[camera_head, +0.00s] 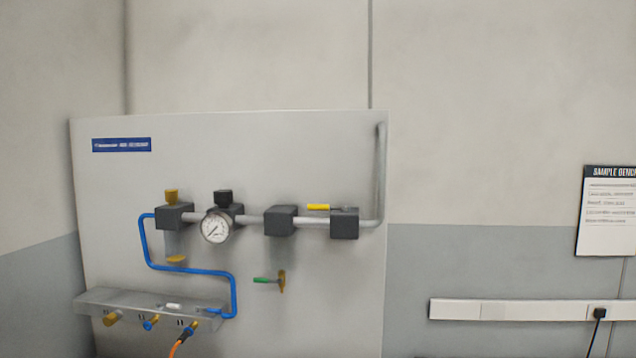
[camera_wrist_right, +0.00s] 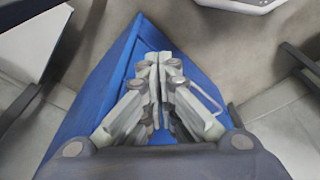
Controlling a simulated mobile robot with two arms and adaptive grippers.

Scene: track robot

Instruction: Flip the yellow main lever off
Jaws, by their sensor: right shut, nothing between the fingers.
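The yellow main lever (camera_head: 318,207) is at the right end of the pipe on the grey wall panel (camera_head: 330,290). It lies about level, pointing left from the top of a dark valve block (camera_head: 344,224), roughly along the pipe. My right gripper (camera_wrist_right: 158,62) shows in the right wrist view with its fingers together and nothing between them. Behind it is a blue surface, and the lever is not in that view. Neither gripper shows in the head view.
A pressure gauge (camera_head: 214,228), a second dark block (camera_head: 280,220) and a green-handled valve (camera_head: 268,280) are on the panel. A blue hose (camera_head: 190,270) runs to a manifold shelf (camera_head: 140,303). The wall right of the panel carries a cable trunking (camera_head: 530,310) and a notice (camera_head: 607,212).

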